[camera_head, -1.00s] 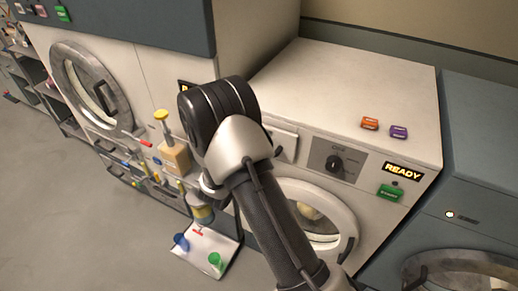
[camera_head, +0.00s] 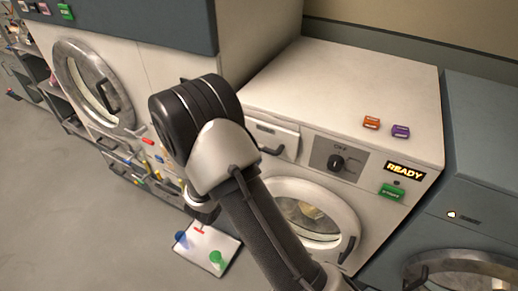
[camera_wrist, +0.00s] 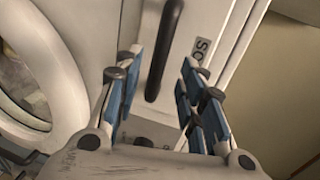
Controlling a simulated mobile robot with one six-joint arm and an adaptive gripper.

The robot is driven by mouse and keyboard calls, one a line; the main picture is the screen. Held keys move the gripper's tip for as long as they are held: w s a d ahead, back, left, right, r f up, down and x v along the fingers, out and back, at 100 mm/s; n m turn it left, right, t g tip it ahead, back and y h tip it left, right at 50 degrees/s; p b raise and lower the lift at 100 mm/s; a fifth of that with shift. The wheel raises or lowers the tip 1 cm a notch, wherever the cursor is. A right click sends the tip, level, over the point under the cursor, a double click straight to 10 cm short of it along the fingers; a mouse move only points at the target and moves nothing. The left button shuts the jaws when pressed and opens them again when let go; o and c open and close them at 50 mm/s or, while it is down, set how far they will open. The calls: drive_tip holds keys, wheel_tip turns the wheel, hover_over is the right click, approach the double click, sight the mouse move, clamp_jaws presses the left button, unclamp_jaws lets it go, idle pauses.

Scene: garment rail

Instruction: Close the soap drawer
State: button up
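The soap drawer (camera_head: 283,133) is a pale front with a dark handle at the upper left of the white washer (camera_head: 345,85). In the wrist view the drawer front (camera_wrist: 215,28) fills the upper middle, with its dark bar handle (camera_wrist: 163,50) and part of a label reading "SO". I cannot tell how far the drawer stands out. My gripper (camera_wrist: 155,88) is open and empty, its blue-padded fingers spread on either side of the handle's lower end in the picture; no contact is visible. In the head view my arm hides most of the gripper.
The washer's round door (camera_head: 312,215) is below the drawer, with a dial (camera_head: 336,162) and a green button (camera_head: 391,192) to the right. Orange and purple boxes (camera_head: 386,127) lie on top. Open floor lies left.

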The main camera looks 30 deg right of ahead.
drive_tip(key=v, duration=0.6)
idle(0.3)
